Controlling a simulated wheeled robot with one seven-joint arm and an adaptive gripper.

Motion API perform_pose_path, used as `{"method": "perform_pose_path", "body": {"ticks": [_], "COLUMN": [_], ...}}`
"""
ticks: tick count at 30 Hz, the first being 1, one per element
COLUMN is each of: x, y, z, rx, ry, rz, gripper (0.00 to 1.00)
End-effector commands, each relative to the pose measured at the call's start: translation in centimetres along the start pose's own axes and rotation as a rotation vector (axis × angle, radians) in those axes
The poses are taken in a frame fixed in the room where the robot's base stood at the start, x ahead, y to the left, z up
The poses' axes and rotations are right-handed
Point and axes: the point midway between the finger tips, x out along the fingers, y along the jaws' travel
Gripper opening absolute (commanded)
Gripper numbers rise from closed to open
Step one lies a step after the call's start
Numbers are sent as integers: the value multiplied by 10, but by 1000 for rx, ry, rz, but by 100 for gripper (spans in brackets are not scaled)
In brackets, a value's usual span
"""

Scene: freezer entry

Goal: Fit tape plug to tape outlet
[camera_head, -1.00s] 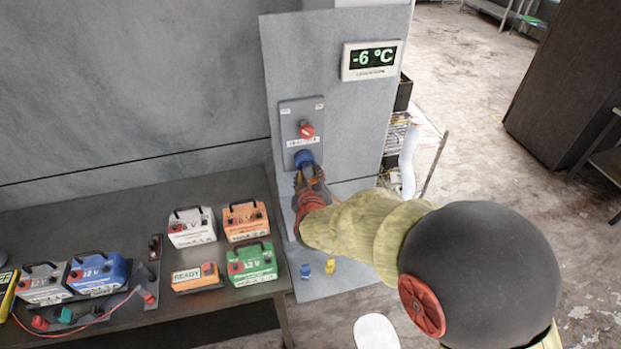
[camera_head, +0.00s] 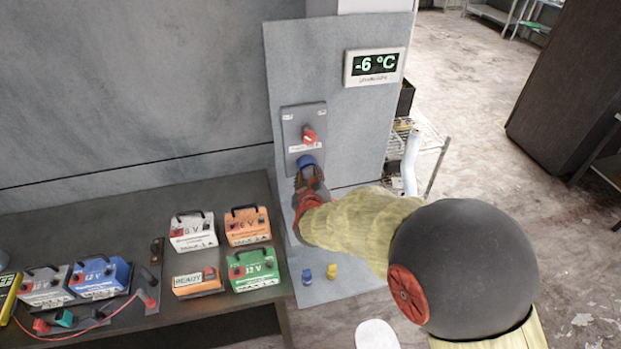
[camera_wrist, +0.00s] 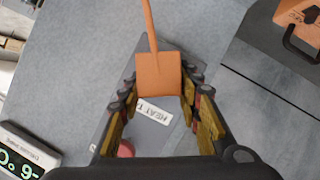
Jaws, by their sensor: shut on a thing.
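The tape plug is an orange block (camera_wrist: 158,75) with an orange cord in the wrist view. My gripper (camera_wrist: 160,92) is shut on it, one finger on each side. Behind it is a grey panel with a white label reading "HEAT T…" (camera_wrist: 154,111). In the head view, the tape outlet, a blue socket (camera_head: 308,162), is low on the grey wall plate (camera_head: 303,118), under a red knob (camera_head: 309,136). My gripper (camera_head: 309,178) is right below and against the blue socket. I cannot tell whether the plug is seated in it; my fingers hide the plug there.
A dark bench (camera_head: 130,218) at left holds several battery boxes, including a green one (camera_head: 254,268). Blue (camera_head: 306,276) and yellow (camera_head: 331,271) fittings are low on the panel. A wire rack (camera_head: 428,150) stands at right.

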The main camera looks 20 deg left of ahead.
Motion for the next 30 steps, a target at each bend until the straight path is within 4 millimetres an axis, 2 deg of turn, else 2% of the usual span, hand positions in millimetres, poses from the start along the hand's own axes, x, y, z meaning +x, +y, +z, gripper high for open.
{"method": "perform_pose_path", "body": {"ticks": [5, 6, 16, 26, 30], "x": [4, 4, 4, 3, -6], "y": [1, 1, 0, 0, 0], "z": [-3, -3, -2, -1, -2], "rx": [1, 1, 0, 0, 0], "ry": [1, 2, 1, -1, 0], "rz": [1, 1, 0, -1, -1], "gripper": [4, 34, 53, 55, 55]}}
